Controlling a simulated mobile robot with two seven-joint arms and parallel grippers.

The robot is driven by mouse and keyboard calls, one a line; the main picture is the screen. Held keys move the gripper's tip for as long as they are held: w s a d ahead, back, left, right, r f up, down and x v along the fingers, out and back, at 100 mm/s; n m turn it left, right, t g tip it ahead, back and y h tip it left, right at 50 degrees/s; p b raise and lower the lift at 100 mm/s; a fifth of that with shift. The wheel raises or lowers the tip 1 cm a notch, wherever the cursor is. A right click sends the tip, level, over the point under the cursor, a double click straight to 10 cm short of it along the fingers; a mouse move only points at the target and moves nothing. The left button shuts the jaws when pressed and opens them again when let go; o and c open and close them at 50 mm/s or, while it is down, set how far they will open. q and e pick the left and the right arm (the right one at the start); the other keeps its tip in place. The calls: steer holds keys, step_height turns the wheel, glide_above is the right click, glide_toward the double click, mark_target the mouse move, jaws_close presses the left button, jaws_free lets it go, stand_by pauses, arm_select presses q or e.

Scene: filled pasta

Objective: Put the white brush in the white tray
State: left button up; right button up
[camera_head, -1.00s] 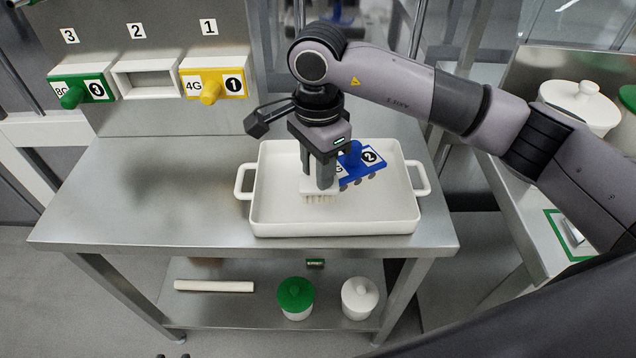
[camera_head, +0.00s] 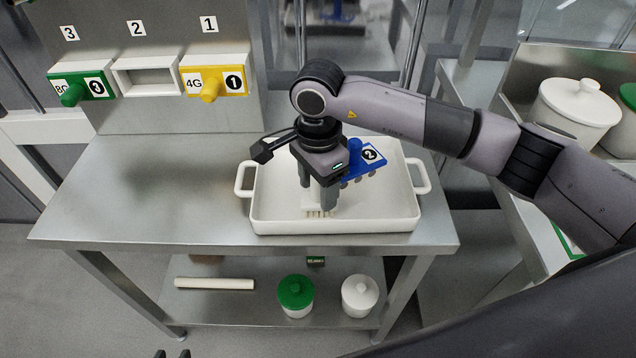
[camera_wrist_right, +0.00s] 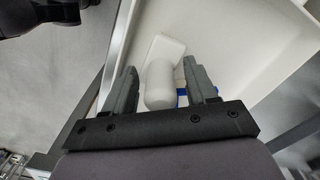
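The white brush (camera_head: 318,212) stands bristles down inside the white tray (camera_head: 385,228), towards its front. In the right wrist view the brush's rounded white handle (camera_wrist_right: 160,88) points up between the fingers. My right gripper (camera_head: 317,186) is directly above the brush, its fingers apart on either side of the handle with small gaps, as the right wrist view (camera_wrist_right: 160,85) shows.
A blue piece (camera_head: 366,158) marked 2 lies in the tray behind my right gripper. Green (camera_head: 80,87) and yellow (camera_head: 214,82) pieces sit in wall slots 3 and 1; slot 2 (camera_head: 148,78) is empty. The table's left side is clear. Lidded pots (camera_head: 296,296) stand on the lower shelf.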

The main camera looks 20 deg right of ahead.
steer(key=shift+r, duration=0.4)
step_height(320, 180, up, 12)
steer(key=shift+f, duration=0.25)
stand_by(0.4)
